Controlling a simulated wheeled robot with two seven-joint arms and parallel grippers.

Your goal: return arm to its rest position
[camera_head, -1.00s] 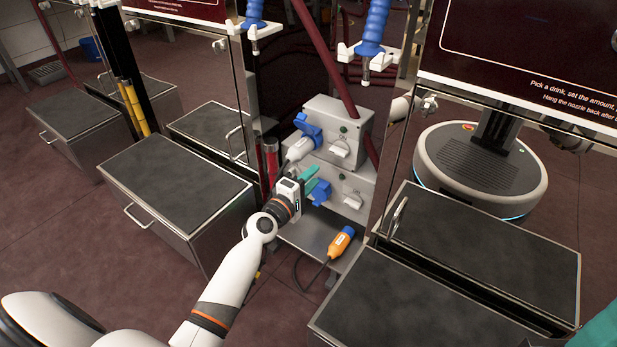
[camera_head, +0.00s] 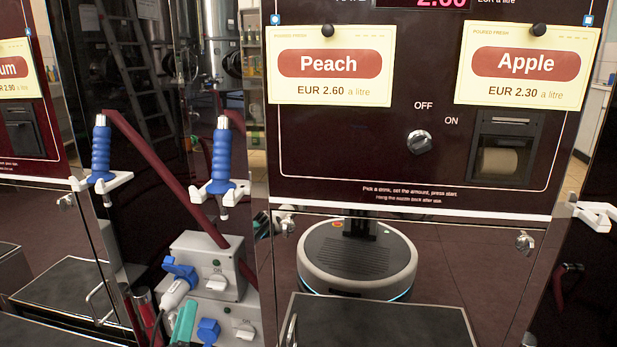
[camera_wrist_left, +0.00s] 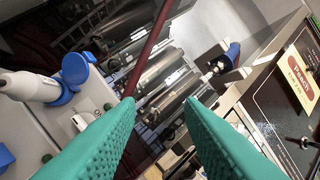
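My left gripper (camera_head: 185,322) shows at the bottom left of the head view, its teal fingers beside the grey switch boxes and the rest of the arm below the frame. In the left wrist view the two teal fingers (camera_wrist_left: 163,108) are spread wide with nothing between them. A white plug (camera_head: 174,293) sits at the blue socket (camera_head: 180,268) of the upper switch box (camera_head: 212,258), just above my fingers. The plug also shows in the left wrist view (camera_wrist_left: 30,87). The lower box has a blue socket cover (camera_head: 208,331). My right gripper is in neither view.
Two blue-handled nozzles (camera_head: 101,150) (camera_head: 221,160) hang in white holders, with a dark red hose (camera_head: 165,170) behind. A drink panel (camera_head: 410,150) with a knob (camera_head: 418,142) fills the centre right. A dark-topped step box (camera_head: 380,322) stands below it.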

